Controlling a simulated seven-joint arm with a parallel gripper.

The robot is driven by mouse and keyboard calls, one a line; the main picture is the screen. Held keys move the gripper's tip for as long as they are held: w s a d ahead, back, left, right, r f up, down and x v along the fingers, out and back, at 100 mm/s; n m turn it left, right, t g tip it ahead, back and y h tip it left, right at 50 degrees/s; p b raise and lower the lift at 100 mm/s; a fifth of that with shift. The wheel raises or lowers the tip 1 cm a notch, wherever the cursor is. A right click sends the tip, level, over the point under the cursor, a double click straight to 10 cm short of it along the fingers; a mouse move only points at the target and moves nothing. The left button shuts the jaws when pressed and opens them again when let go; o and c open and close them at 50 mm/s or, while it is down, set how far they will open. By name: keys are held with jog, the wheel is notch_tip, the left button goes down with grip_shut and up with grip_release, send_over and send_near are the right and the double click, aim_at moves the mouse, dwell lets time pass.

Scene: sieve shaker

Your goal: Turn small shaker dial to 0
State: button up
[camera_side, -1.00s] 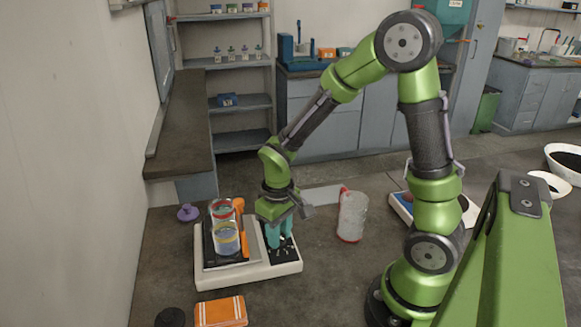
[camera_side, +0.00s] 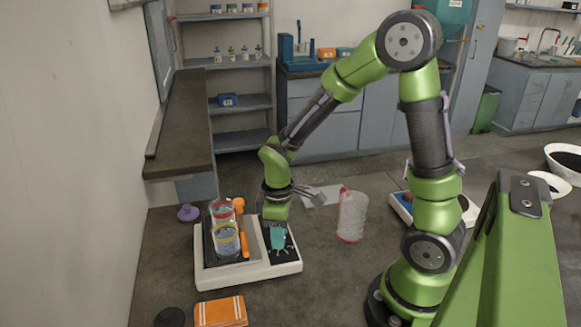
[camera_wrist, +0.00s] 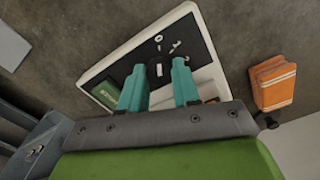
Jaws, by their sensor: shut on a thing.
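The small shaker (camera_side: 222,281) is a white base with a black control panel on its right side, in the side view. The panel also shows in the wrist view (camera_wrist: 190,45), with white marks around the dial. My gripper (camera_side: 279,249) points down onto this panel. In the wrist view my gripper (camera_wrist: 158,72) has its two teal fingers on either side of the dial (camera_wrist: 157,70), shut on it. The dial is mostly dark, with a pale line, and partly hidden; its exact setting is too small to read.
Clear sieve cups (camera_side: 225,240) and an orange tool (camera_side: 243,240) are on the shaker's left part. A clear beaker (camera_side: 352,216) stands to the right. An orange striped block (camera_side: 221,312) and a purple knob-like object (camera_side: 187,212) lie nearby.

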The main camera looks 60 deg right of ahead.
dwell(0.3)
jog(key=o, duration=1.1)
jog(key=shift+c, duration=0.2)
notch_tip(320, 180, up, 17)
jog(key=s+a+r+m+t+y, duration=0.2)
jog(key=s+a+m+t, duration=0.2)
jog(key=s+m+t, duration=0.3)
jog(key=shift+a+r+m, duration=0.15)
jog(key=shift+m, duration=0.75)
